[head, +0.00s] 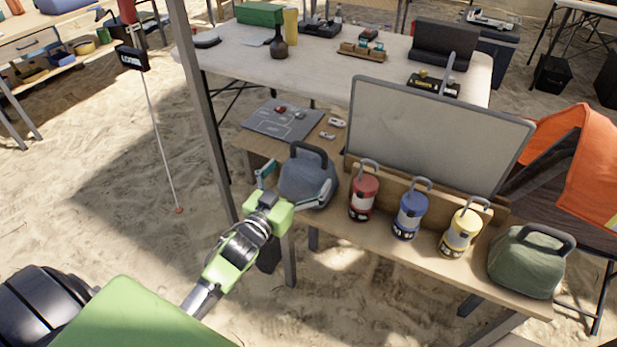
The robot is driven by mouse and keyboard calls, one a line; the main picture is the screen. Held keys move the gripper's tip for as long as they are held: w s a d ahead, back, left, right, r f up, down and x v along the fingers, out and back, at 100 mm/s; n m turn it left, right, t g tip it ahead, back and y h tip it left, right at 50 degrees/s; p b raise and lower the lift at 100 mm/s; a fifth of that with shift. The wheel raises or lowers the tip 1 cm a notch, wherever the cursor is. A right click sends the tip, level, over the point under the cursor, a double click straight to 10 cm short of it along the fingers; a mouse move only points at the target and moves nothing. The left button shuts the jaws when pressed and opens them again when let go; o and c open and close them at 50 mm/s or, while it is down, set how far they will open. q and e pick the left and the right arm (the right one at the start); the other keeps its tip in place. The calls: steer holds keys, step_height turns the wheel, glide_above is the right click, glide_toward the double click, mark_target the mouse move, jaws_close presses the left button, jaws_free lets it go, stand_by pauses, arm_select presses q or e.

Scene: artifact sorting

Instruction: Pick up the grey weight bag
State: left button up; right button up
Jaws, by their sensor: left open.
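The grey weight bag (304,183), a dark grey rounded bag with a black handle on top, sits upright at the left end of the low wooden table. My left gripper (296,190) is open, with one finger at the bag's left side and the other at its right front. The fingers straddle the lower part of the bag; I cannot tell whether they touch it. The bag's lower front is partly hidden by the gripper. My right gripper is not in view.
Red (364,197), blue (409,215) and yellow (461,232) lanterns stand right of the bag, before a grey board (432,130). A green bag (526,263) sits at the table's right end. A grey mat (283,119) lies behind the grey bag. A pole (205,110) rises on the left.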

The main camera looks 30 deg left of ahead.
mark_target(309, 161)
arm_select(q)
steer(key=w+b, duration=0.1)
steer(key=w, duration=0.4)
steer(key=shift+d+f, duration=0.1)
steer(key=c, duration=1.6)
steer(key=shift+r, duration=0.55)
steer(key=shift+c, duration=1.4)
steer(key=shift+w+f, duration=0.1)
steer(key=shift+f, duration=0.05)
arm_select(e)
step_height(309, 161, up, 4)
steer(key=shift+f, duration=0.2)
